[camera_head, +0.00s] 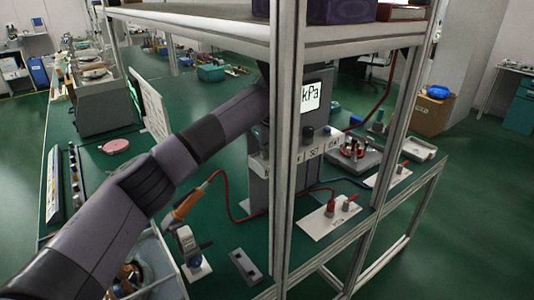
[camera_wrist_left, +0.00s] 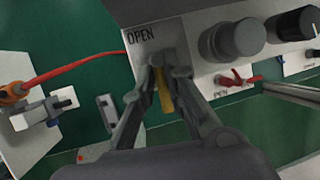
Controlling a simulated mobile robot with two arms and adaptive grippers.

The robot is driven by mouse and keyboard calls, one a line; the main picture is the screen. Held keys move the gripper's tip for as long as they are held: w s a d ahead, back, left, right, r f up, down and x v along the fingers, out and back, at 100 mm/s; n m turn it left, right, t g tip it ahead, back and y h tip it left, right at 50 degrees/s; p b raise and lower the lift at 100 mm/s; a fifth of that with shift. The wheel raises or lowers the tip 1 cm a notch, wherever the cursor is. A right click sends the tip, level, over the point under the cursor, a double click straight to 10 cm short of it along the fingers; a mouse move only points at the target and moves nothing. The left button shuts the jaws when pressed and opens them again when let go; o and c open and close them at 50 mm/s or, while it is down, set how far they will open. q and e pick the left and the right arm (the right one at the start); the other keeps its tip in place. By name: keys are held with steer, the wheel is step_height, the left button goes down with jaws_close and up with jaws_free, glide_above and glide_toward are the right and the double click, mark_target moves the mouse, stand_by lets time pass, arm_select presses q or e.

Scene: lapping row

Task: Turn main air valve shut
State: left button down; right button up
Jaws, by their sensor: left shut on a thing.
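The main air valve shows in the left wrist view as a yellow lever (camera_wrist_left: 165,92) at the front panel (camera_wrist_left: 148,52), just below the printed word OPEN. My left gripper (camera_wrist_left: 168,74) is shut on this lever, with a finger on each side. The lever points down in that picture, and the fingers hide part of it. In the head view my left arm reaches in from the left to the grey instrument column (camera_head: 257,180). There the frame post hides the valve and most of the gripper. My right gripper is in neither view.
The metal frame post (camera_head: 286,150) and upper shelf (camera_head: 200,25) stand close around my arm. Black and grey knobs (camera_wrist_left: 237,40) sit right of the lever. Red hoses (camera_head: 225,195) run across the green bench. A white valve plate (camera_head: 318,222) lies right of the post.

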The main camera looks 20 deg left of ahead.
arm_select(q)
steer(key=shift+n, duration=0.3)
stand_by(0.4)
steer(key=c, duration=1.7)
jaws_free()
steer(key=shift+o, duration=0.2)
